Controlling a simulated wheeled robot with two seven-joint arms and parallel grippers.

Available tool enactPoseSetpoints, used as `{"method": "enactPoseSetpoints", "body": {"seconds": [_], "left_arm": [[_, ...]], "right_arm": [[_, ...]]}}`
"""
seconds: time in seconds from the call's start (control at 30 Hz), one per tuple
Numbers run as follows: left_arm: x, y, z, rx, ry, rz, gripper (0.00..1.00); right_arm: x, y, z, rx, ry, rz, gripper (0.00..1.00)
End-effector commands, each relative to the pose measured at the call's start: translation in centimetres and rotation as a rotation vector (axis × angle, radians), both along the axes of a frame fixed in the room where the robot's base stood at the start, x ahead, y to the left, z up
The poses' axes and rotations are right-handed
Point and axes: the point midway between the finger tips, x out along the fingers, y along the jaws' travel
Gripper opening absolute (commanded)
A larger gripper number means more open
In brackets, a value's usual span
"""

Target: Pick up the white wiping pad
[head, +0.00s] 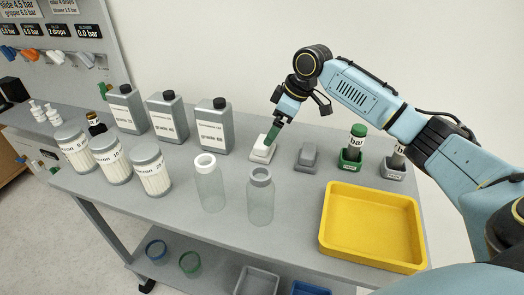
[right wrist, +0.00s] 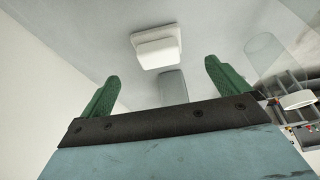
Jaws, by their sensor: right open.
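The white wiping pad (head: 261,153) lies on the grey table, right of the grey bottles. It is a pale block with a narrower raised top. In the right wrist view the pad (right wrist: 157,47) shows beyond the fingertips, in line with the gap between them. I cannot tell whether the fingers touch the pad. My left gripper is not in view.
A similar grey pad (head: 307,156) lies just right of the white one. Green (head: 352,155) and grey (head: 393,168) holders with bottles stand farther right. A yellow tray (head: 372,257) is at the front right. Two clear bottles (head: 209,188) (head: 260,200) stand in front.

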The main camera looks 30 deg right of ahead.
Motion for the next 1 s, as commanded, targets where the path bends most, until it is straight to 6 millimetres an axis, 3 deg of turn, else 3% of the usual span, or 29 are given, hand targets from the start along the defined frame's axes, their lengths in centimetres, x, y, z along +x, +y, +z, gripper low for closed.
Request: {"method": "enactPoseSetpoints", "body": {"seconds": [0.1,0.43,0.7,1.0], "left_arm": [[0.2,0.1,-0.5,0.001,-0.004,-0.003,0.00],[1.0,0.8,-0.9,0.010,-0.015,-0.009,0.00],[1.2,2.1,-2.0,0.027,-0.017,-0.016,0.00],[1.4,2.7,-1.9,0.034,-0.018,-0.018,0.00]], "right_arm": [[0.6,0.6,-2.2,0.002,0.001,0.000,1.00],[1.3,1.0,-4.4,-0.001,0.001,0.000,1.00],[2.3,1.7,-8.1,0.001,0.001,-0.001,1.00],[2.5,1.9,-8.5,-0.001,-0.001,0.001,0.97]]}}
